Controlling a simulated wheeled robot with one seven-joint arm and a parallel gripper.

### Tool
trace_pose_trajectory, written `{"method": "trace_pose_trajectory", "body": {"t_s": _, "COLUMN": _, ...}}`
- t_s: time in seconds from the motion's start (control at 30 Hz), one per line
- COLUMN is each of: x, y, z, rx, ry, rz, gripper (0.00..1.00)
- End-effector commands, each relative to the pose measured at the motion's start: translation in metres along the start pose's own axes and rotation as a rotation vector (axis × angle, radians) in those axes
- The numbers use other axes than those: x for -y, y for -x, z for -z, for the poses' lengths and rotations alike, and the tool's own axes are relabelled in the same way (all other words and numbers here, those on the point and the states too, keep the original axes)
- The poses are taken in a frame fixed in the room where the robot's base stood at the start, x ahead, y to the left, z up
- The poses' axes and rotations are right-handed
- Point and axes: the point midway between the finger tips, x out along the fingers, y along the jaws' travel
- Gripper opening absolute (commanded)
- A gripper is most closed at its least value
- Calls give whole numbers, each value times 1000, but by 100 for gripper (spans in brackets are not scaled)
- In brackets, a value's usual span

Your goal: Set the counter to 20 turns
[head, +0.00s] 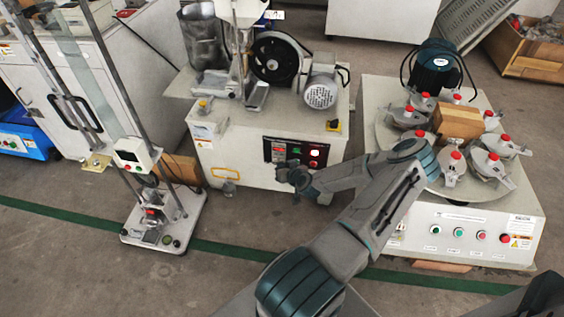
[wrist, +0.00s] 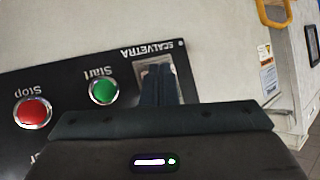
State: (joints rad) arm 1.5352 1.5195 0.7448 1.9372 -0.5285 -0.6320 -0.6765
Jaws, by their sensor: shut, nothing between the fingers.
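The counter (wrist: 141,76) is a small light-framed window in the black control panel (wrist: 70,75), beside the SCALVETRA lettering. In the wrist view the panel appears upside down. My gripper (wrist: 158,70) is shut and empty, with its fingertips in front of the counter, hiding most of it. I cannot tell whether they touch it, and its digits are not readable. In the head view my gripper (head: 284,172) is just in front of the panel (head: 290,142) on the white machine (head: 240,150), at the panel's lower left.
A green Start button (wrist: 104,90) and a red Stop button (wrist: 33,111) sit beside the counter. A yellow handle (wrist: 274,12) is at upper right in the wrist view. A round-table machine (head: 470,215) stands right, a column tester (head: 165,225) left.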

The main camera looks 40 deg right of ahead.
Motion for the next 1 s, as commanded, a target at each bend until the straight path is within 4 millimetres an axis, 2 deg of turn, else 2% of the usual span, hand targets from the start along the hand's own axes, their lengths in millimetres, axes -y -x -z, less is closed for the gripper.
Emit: {"method": "trace_pose_trajectory", "body": {"t_s": 1.0, "x": -3, "y": -4, "z": 3, "rx": 0, "ry": 0, "rz": 0, "gripper": 0}}
